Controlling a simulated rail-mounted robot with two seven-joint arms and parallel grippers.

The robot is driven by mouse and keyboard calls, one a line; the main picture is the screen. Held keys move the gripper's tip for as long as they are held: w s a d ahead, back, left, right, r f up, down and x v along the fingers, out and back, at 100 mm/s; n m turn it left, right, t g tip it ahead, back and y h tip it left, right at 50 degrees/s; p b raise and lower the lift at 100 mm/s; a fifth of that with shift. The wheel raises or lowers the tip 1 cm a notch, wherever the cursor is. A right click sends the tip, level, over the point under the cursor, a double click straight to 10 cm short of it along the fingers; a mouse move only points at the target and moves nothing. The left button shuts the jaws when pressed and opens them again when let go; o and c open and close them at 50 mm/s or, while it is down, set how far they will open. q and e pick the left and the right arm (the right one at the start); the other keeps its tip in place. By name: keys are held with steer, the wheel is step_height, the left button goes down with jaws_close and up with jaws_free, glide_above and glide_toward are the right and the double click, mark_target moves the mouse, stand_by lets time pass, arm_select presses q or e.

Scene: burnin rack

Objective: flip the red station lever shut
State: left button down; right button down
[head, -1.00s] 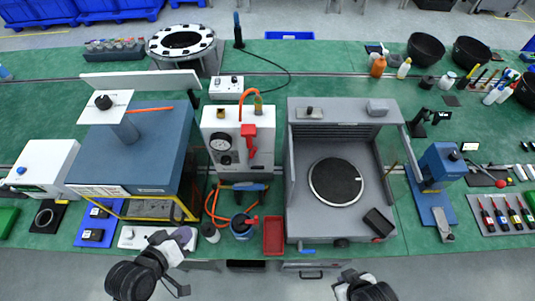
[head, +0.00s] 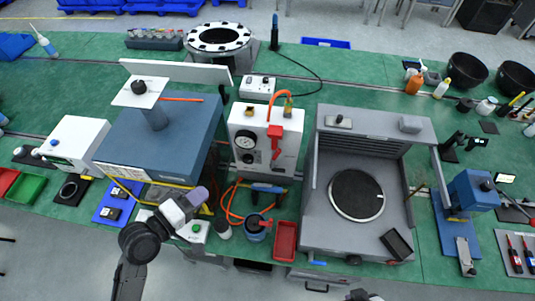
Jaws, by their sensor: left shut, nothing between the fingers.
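The red station lever (head: 275,141) is on the front of the white gauge box (head: 241,120), right of the round dial. Its handle hangs down along the panel. My left gripper (head: 201,203) is in front of the blue-grey press block, below and left of the gauge box. It is shut and empty, clear of the lever. Only a dark bit of my right arm's end (head: 362,296) shows at the bottom edge; its fingers cannot be made out.
The grey open-fronted station (head: 318,215) stands to the right, the blue-grey block (head: 190,125) to the left.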

arm_select(q)
steer(key=s+d+p+x, duration=0.1)
steer(key=s+d+x, duration=0.1)
steer(key=x, duration=2)
steer(key=shift+w+d+f, duration=0.3)
arm_select(e)
steer(key=shift+r, duration=0.7)
